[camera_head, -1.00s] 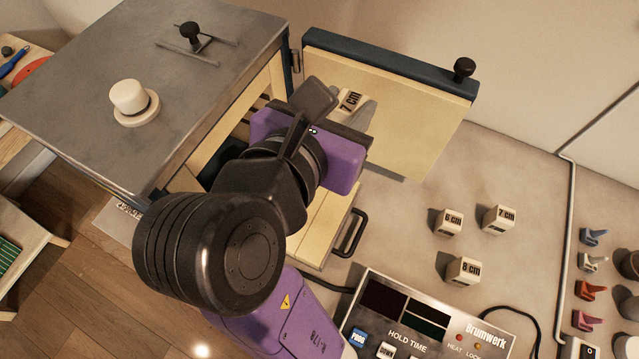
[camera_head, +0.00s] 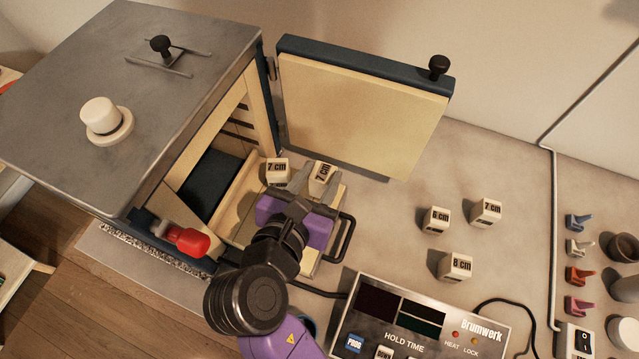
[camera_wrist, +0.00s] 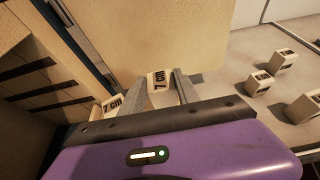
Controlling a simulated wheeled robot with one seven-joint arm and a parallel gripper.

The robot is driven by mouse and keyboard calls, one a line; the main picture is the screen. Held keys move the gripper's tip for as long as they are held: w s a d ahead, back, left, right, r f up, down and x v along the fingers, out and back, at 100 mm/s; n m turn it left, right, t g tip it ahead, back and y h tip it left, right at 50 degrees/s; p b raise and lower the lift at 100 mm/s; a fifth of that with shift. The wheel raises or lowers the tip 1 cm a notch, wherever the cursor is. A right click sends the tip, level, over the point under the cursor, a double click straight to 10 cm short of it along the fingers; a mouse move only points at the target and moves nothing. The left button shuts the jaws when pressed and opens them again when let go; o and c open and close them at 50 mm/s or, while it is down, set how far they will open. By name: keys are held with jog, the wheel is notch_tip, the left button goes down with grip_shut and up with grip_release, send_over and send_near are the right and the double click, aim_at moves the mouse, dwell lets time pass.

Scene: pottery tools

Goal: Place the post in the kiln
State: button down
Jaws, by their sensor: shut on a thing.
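My gripper (camera_head: 312,187) is shut on a white post marked 7 cm (camera_head: 321,177), just right of the kiln opening, over the outer end of the cream pulled-out shelf. In the wrist view the held post (camera_wrist: 158,80) sits between my fingertips. A second 7 cm post (camera_head: 277,170) stands just left of my left finger, toward the kiln; it also shows in the wrist view (camera_wrist: 108,106). The grey kiln (camera_head: 205,50) is open. Its door (camera_head: 362,122) is swung wide to the right. I cannot tell whether the held post touches the shelf.
Several loose posts, marked 6 cm (camera_head: 435,220), 7 cm (camera_head: 486,212) and 8 cm (camera_head: 455,266), stand on the counter at right. A control box (camera_head: 425,318) is in front. A black handle (camera_head: 342,240) edges the shelf. A red knob (camera_head: 187,241) is at the kiln's front.

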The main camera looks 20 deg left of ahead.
aim_at(318, 189)
jog(key=shift+f, duration=1.65)
jog(key=c, duration=0.9)
grip_release()
jog(key=shift+f, duration=0.1)
jog(key=shift+s, duration=0.2)
jog(key=v, duration=1.1)
jog(key=shift+s+r+b, duration=0.25)
jog(key=shift+s+b, duration=0.05)
jog(key=shift+b, duration=0.05)
